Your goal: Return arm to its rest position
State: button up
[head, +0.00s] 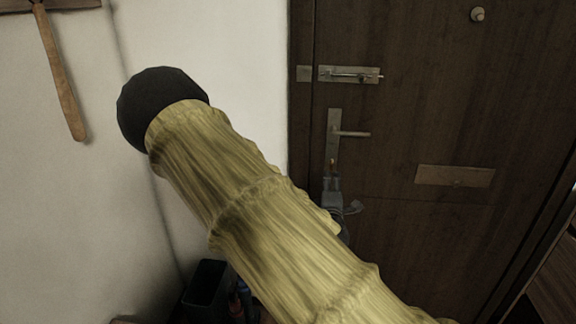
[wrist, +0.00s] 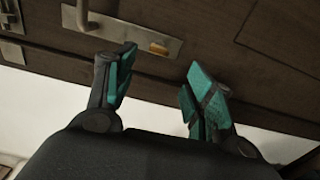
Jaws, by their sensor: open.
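My gripper (wrist: 158,88) shows in the wrist view with its two teal-padded fingers spread apart and nothing between them. Beyond the fingertips is the dark wooden door (wrist: 210,30) with a metal handle plate (wrist: 120,32). In the head view my arm, in a yellowish sleeve-like cover, crosses from the lower right up to the upper left and ends in a dark rounded joint. A small part of my gripper (head: 335,195) shows behind the arm, in front of the door; its fingers are mostly hidden there.
The door (head: 430,120) fills the right side, with a lever handle (head: 345,134), a bolt (head: 350,75) and a letter plate (head: 455,176). A white wall (head: 60,210) is at left, with a wooden-handled tool (head: 62,85) hanging. A dark container (head: 205,285) stands low behind my arm.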

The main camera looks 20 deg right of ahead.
jog(key=s+a+f+m+g+y, duration=0.1)
jog(key=s+a+f+m+g, duration=0.15)
jog(key=s+f, duration=0.5)
jog(key=s+a+f+m+g+y, duration=0.25)
jog(key=s+f, duration=0.25)
jog(key=f, duration=0.6)
jog(key=s+a+f+m+g+y, duration=0.1)
jog(key=s+f+g, duration=0.2)
jog(key=s+f, duration=0.45)
jog(key=s+a+f+m+g+y, duration=0.1)
jog(key=s+a+f+m+g, duration=0.1)
jog(key=s+a+f, duration=0.2)
jog(key=s+a+f+m+g+y+p, duration=0.1)
jog(key=s+a+f+m+g+y, duration=0.1)
jog(key=s+a+f, duration=0.2)
jog(key=s+a+f+m+g+y, duration=0.2)
jog(key=s+a, duration=0.6)
jog(key=s, duration=0.7)
jog(key=shift+a+f+g, duration=0.2)
jog(key=shift+f+g, duration=0.4)
jog(key=shift+f, duration=0.3)
